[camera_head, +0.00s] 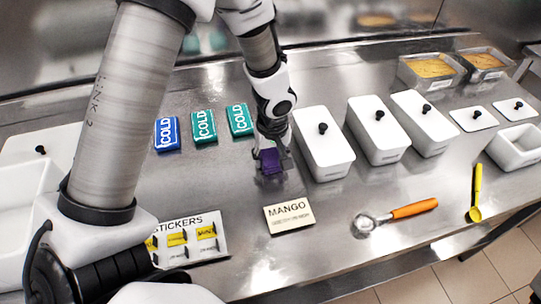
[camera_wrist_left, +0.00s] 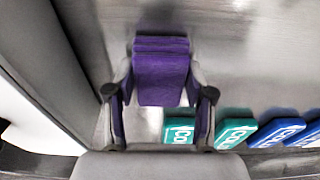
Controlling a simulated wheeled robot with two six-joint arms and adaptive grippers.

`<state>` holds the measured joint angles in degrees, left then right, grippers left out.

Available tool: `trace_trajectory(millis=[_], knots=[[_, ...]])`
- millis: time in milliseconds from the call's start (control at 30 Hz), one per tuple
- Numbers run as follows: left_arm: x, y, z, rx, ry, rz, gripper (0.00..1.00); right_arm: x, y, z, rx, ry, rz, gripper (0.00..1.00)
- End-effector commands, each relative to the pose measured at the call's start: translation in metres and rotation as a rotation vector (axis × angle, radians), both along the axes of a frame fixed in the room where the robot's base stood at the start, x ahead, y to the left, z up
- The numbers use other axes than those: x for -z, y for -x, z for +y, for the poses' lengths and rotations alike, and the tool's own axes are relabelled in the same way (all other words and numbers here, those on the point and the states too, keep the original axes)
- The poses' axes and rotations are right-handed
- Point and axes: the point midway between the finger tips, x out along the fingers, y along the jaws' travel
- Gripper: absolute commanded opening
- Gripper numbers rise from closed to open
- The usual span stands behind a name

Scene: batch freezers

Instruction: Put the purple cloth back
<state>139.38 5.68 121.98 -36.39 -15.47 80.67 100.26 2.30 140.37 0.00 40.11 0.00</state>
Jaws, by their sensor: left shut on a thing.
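The purple cloth (camera_head: 270,161) is a small folded block. My left gripper (camera_head: 271,166) is shut on it, over the steel counter between the cold packs and the white lidded tubs. In the left wrist view the purple cloth (camera_wrist_left: 161,75) sits between the two fingers (camera_wrist_left: 160,100). I cannot tell for sure whether the cloth touches the counter. My right gripper is not in view.
Blue and teal cold packs (camera_head: 204,127) lie left of the gripper. White lidded tubs (camera_head: 323,150) stand close on its right. A MANGO card (camera_head: 289,215), a sticker sheet (camera_head: 190,240), an orange-handled scoop (camera_head: 412,209) and a yellow spoon (camera_head: 476,190) lie nearer the front edge.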

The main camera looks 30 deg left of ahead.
Motion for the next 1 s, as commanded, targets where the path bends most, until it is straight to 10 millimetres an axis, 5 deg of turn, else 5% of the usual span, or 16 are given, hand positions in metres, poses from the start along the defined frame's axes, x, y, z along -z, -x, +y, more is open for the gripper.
trace_trajectory(millis=[167, 200, 267, 700, 1000], knots=[[0.004, 0.0, 0.0, 0.0, 0.0, 0.0, 0.15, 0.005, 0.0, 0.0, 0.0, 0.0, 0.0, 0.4], [0.004, 0.0, 0.0, 0.0, -0.001, 0.001, 0.57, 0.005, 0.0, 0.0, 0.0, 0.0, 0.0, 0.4], [0.003, 0.0, 0.0, 0.0, -0.001, 0.001, 0.78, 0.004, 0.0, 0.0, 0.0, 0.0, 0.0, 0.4], [-0.008, 0.0, 0.0, 0.0, -0.002, -0.001, 0.78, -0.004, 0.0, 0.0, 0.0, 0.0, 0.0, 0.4], [-0.081, 0.004, -0.007, -0.001, -0.003, -0.006, 0.78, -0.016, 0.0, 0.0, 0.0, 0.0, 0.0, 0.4]])
